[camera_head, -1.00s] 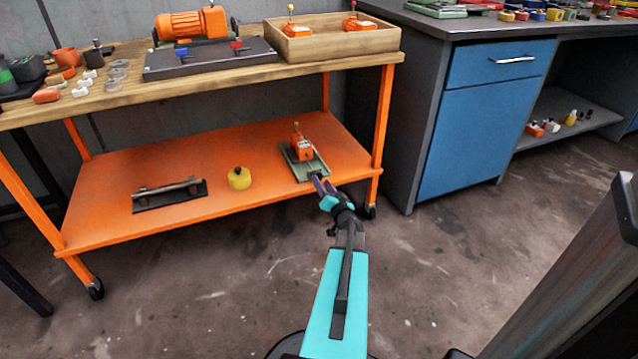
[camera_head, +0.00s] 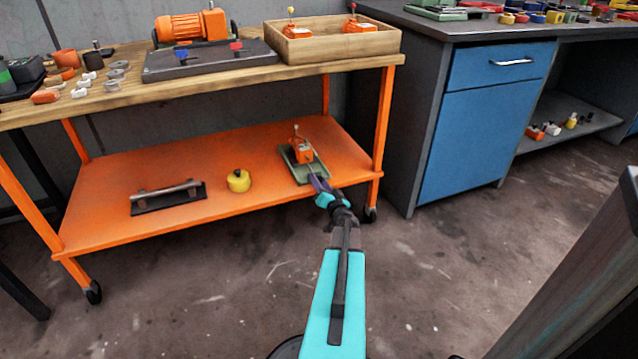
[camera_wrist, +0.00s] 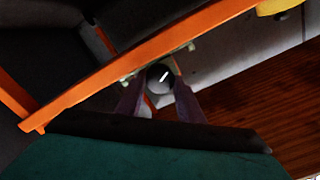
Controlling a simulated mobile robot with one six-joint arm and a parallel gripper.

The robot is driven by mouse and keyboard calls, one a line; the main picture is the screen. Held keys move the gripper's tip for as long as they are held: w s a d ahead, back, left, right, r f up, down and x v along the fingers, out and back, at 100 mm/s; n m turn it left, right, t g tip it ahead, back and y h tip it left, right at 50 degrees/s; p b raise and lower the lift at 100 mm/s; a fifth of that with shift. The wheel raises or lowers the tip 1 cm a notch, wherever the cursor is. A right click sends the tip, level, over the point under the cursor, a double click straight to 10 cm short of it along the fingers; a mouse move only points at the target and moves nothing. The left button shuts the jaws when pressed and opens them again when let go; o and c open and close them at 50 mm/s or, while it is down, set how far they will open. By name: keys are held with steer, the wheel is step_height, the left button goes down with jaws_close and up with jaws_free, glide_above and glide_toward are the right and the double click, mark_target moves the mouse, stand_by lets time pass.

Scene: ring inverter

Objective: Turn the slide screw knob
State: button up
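The slide unit has an orange block (camera_head: 302,150) on a green base (camera_head: 311,167) and sits at the right end of the orange lower shelf. Its screw knob (camera_wrist: 160,77) shows in the wrist view as a dark grey disc with a white streak, between the ends of my two fingers. In the head view the knob is hidden by my gripper (camera_head: 317,184), which reaches the front end of the green base. In the wrist view my gripper (camera_wrist: 158,98) has its purple fingers apart, one on each side of the knob. I cannot tell whether they touch it.
The orange shelf (camera_head: 110,190) also holds a yellow round part (camera_head: 238,180) and a dark plate with a rod (camera_head: 168,195). An orange cart leg (camera_head: 381,130) stands close to the right of my gripper. The wooden top (camera_head: 120,103) lies above. Floor in front is clear.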

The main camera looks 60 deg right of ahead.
steer(key=shift+w+r+n+p, duration=0.2)
steer(key=shift+n+p, duration=0.2)
steer(key=shift+n, duration=0.2)
steer(key=n+p, duration=0.1)
steer(key=n, duration=0.1)
steer(key=shift+n, duration=0.3)
steer(key=n+p, duration=0.1)
steer(key=n, duration=0.3)
steer(key=shift+n, duration=0.4)
steer(key=n, duration=0.4)
steer(key=shift+w+a, duration=0.15)
steer(key=shift+a+n+b, duration=0.1)
steer(key=shift+n+b, duration=0.7)
steer(key=shift+n, duration=1.4)
steer(key=shift+w, duration=0.1)
steer(key=o, duration=0.7)
steer(key=shift+o, duration=0.4)
steer(key=shift+f, duration=0.1)
